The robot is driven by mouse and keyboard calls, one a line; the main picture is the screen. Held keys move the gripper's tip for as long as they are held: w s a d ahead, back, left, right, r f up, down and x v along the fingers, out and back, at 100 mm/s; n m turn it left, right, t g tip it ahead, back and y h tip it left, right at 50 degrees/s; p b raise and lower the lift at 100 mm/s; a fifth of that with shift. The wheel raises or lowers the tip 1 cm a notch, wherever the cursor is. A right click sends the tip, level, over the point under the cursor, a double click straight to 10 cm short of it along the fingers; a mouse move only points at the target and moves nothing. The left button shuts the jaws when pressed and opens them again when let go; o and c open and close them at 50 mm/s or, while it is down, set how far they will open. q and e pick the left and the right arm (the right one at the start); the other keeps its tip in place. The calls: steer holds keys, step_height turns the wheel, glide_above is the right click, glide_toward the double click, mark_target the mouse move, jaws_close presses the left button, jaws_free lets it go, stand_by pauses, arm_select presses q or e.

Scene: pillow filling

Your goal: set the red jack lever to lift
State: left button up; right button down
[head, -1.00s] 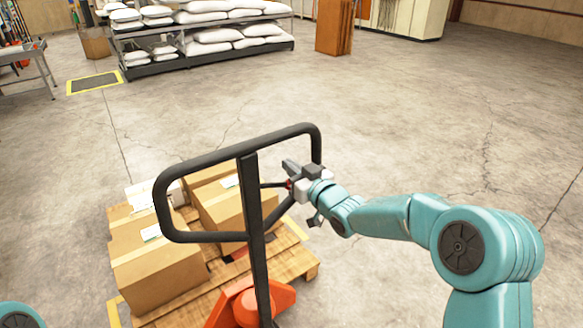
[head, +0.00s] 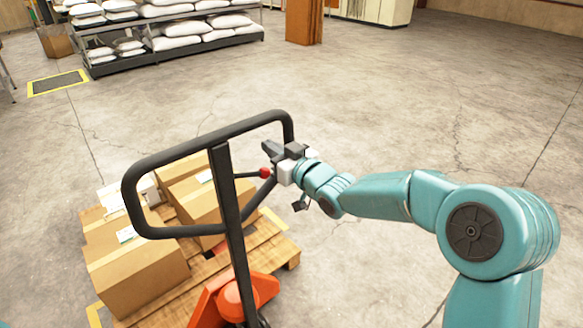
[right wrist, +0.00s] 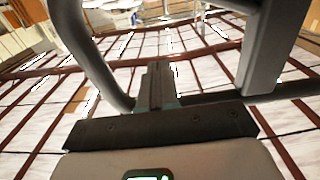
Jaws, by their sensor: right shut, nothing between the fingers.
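The red jack lever is a thin dark rod with a red ball knob (head: 265,172), sticking out to the right from the upright of the black pallet jack handle (head: 228,215) in the head view. My right gripper (head: 270,148) is just above and beside the knob, at the right side of the handle loop. Its fingers are shut together with nothing between them. In the right wrist view the shut fingers (right wrist: 158,82) point toward the black handle loop (right wrist: 85,50); the red knob does not show there. I cannot tell whether gripper and knob touch. My left gripper does not show.
The orange jack base (head: 235,298) stands at a wooden pallet (head: 268,243) with several cardboard boxes (head: 137,270). A shelf rack with white sacks (head: 205,40) and a brown stack (head: 303,22) are at the back. The floor on the right is clear.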

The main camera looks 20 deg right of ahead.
steer(key=b+v, duration=0.3)
steer(key=v, duration=0.7)
steer(key=shift+w, duration=0.1)
steer(key=s+a+f+m+g, duration=0.1)
steer(key=s+a+f+g, duration=0.15)
steer(key=f, duration=0.75)
steer(key=s+a+f+m+g, duration=0.1)
steer(key=a+f+g, duration=0.15)
steer(key=f, duration=0.85)
steer(key=s+a+f+m+g, duration=0.2)
steer(key=f+g, duration=0.1)
steer(key=f, duration=0.7)
steer(key=s+a+f+m+g+h, duration=0.1)
steer(key=s+f+g, duration=0.3)
steer(key=s+f, duration=0.3)
steer(key=s+a+f+m+g+h, duration=0.1)
steer(key=s+f+g, duration=0.3)
steer(key=s, duration=1.2)
step_height(320, 180, down, 4)
steer(key=shift+s+a+f+g, duration=0.1)
steer(key=shift+s+a+g, duration=0.05)
steer(key=shift+a+g, duration=0.2)
